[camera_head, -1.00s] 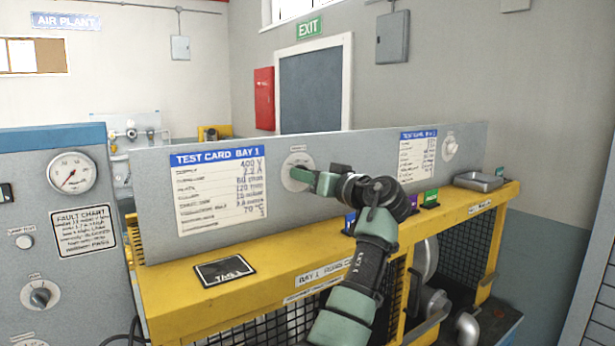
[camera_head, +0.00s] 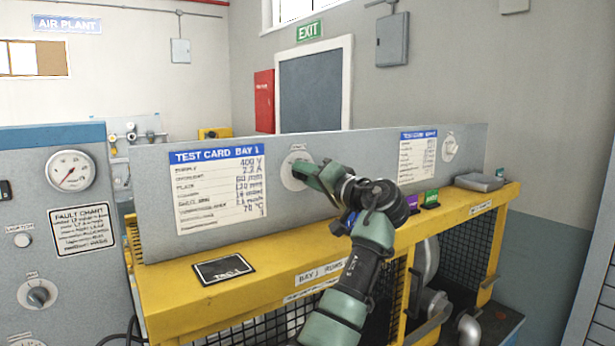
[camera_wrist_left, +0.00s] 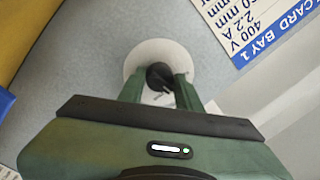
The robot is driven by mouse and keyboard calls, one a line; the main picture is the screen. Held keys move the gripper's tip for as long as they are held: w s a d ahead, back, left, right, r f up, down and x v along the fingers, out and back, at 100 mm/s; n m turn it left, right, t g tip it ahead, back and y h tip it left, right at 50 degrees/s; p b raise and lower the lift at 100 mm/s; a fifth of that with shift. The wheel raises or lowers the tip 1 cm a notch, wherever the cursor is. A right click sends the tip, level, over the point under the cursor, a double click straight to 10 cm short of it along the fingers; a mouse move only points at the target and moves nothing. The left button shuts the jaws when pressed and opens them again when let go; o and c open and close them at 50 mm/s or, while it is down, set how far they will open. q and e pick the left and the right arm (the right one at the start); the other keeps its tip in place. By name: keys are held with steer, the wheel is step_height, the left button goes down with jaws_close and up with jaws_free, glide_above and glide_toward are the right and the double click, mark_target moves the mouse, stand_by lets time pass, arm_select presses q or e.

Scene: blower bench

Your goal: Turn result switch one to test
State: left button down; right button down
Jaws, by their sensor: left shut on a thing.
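Result switch one is a round pale dial (camera_head: 291,160) on the grey upright panel, just right of the large test card. In the left wrist view its black knob (camera_wrist_left: 159,74) stands at the middle of the white disc (camera_wrist_left: 148,50). My left gripper (camera_head: 300,170) is at this dial and hides much of it in the head view. In the left wrist view its two green fingers (camera_wrist_left: 160,88) are shut on the knob, one on each side. The knob's pointer and the dial's markings cannot be read. My right gripper is not in view.
A second switch (camera_head: 449,147) is at the panel's right end beside another test card (camera_head: 417,158). The yellow bench (camera_head: 270,280) bears a black label plate (camera_head: 224,270), small coloured blocks and a grey tray (camera_head: 480,182). A gauge cabinet (camera_head: 40,240) stands left.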

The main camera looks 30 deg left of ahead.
arm_select(q)
steer(key=shift+m, duration=0.6)
steer(key=c, duration=1)
jaws_free()
steer(key=shift+f, duration=0.1)
steer(key=shift+a, duration=0.1)
steer(key=b+v, duration=0.4)
steer(key=v, duration=0.3)
steer(key=shift+d, duration=0.4)
steer(key=shift+s, duration=0.1)
